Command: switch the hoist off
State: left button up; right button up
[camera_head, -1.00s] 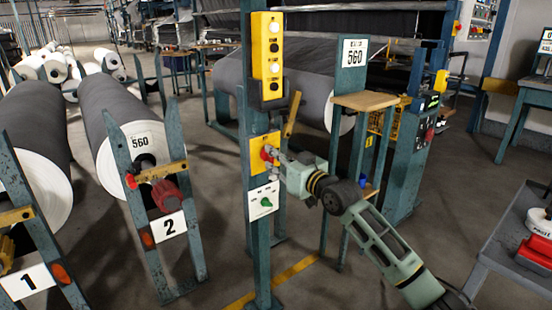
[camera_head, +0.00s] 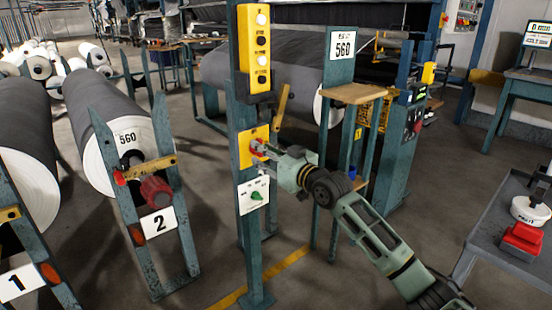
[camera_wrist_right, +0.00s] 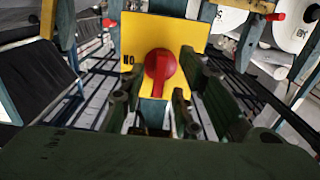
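The hoist switch is a red rotary knob (camera_head: 257,146) on a yellow plate (camera_head: 245,153) on a blue-green post. In the right wrist view, the knob (camera_wrist_right: 160,70) is near the middle of the yellow plate (camera_wrist_right: 192,34), with upside-down lettering that seems to read "ON" beside it. My right gripper (camera_head: 267,152) is at the knob. In the wrist view its fingers (camera_wrist_right: 157,100) stand apart on both sides of the knob, with gaps showing. Contact cannot be seen clearly. My left gripper is out of view.
A yellow push-button box (camera_head: 254,50) is above the switch, and a white panel with a green selector (camera_head: 256,196) below it. A grey roll marked 560 (camera_head: 100,110) lies left. A wooden shelf (camera_head: 352,94) stands close on the right. A cart (camera_head: 500,225) is further right.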

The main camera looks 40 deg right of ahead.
jog(key=s, duration=1.1)
jog(key=shift+s+d, duration=0.3)
jog(key=shift+d, duration=0.15)
